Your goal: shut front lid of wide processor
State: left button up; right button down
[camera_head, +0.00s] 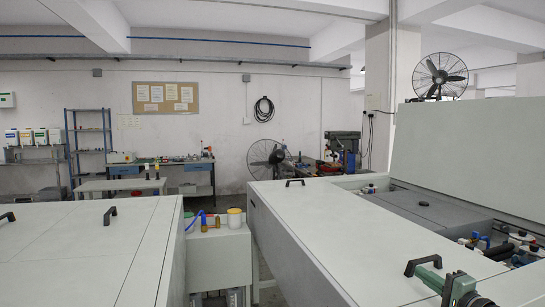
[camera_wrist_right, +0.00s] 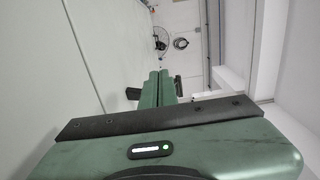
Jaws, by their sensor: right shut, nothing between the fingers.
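The wide processor (camera_head: 265,215) stands at the right in the head view. Its pale front lid (camera_head: 335,235) lies down, about flat; I cannot tell whether a small gap remains under it. It has a black handle at the far end (camera_head: 294,182) and another black handle (camera_head: 424,262) at the near right. My right gripper (camera_head: 424,273), green, is shut and empty by the near handle; I cannot tell whether they touch. In the wrist view its closed fingers (camera_wrist_right: 158,80) point toward the wall, beside a pale panel. My left gripper is not in view.
The processor's rear lid (camera_head: 475,155) stands raised over an open bay with hoses and fittings (camera_head: 490,247). Another pale machine (camera_head: 80,250) with black handles is at the left. Between them is a small cabinet (camera_head: 218,250) with bottles and a jar (camera_head: 234,217).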

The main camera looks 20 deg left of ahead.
jog(key=s+d+p, duration=0.1)
jog(key=p, duration=0.1)
jog(key=s+d+r+p, duration=0.1)
jog(key=s, duration=0.1)
jog(key=s+d+r+p, duration=0.1)
jog(key=p, duration=0.1)
jog(key=shift+s+r+p, duration=0.1)
jog(key=shift+s+p, duration=0.1)
jog(key=shift+p, duration=0.1)
jog(key=shift+s+d, duration=0.3)
jog(key=shift+s, duration=0.1)
